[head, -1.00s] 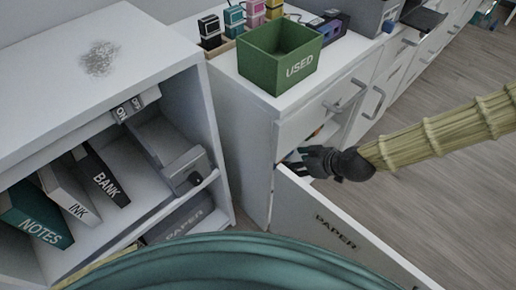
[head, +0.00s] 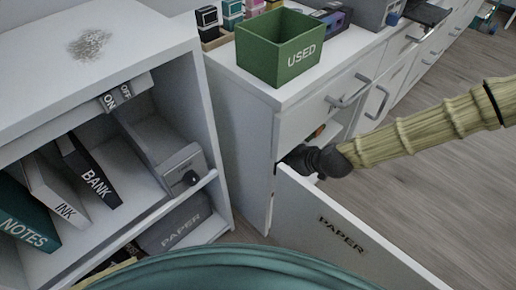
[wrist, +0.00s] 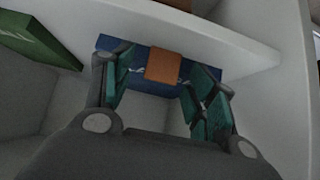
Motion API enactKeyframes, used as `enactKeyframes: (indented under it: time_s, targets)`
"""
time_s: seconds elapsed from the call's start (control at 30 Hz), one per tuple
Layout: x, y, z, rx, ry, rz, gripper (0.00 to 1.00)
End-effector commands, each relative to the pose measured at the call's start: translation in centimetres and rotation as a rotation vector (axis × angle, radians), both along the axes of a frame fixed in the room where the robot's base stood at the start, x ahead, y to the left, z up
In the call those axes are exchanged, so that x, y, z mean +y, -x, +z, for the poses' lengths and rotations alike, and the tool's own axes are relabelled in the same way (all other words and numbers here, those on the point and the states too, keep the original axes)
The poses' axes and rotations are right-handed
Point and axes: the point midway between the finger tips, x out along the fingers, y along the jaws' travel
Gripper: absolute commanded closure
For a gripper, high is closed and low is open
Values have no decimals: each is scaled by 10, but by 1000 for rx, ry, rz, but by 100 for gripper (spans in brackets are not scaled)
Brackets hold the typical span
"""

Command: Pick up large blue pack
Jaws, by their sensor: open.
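The blue pack (wrist: 135,74), with an orange patch on its face, lies against a pale wall or panel inside the cabinet, at the upper middle of the wrist view. My gripper (wrist: 160,92) is open, its teal-padded fingers spread to the left and right of the pack. The fingertips overlap the pack's ends in the picture; I cannot tell whether they touch it. In the head view my gripper (head: 300,160) reaches into the cabinet behind the open PAPER door (head: 345,235), which hides the pack and partly the fingers.
A dark green item (wrist: 35,38) lies left of the pack. The cabinet wall (wrist: 298,90) is close on the right. A green USED bin (head: 280,48) stands on the cabinet top. An open shelf with NOTES, INK and BANK boxes (head: 92,172) stands at left.

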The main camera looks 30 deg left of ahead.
Motion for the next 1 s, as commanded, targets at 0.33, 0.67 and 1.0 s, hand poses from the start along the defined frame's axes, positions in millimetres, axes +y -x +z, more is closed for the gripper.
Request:
enactKeyframes:
  time_s: [0.33, 0.67, 1.0]
  targets:
    - [0, 0, 0, 0, 0, 0, 89]
    - [0, 0, 2, -1, 0, 1, 89]
    - [0, 0, 32, -2, 1, 2, 89]
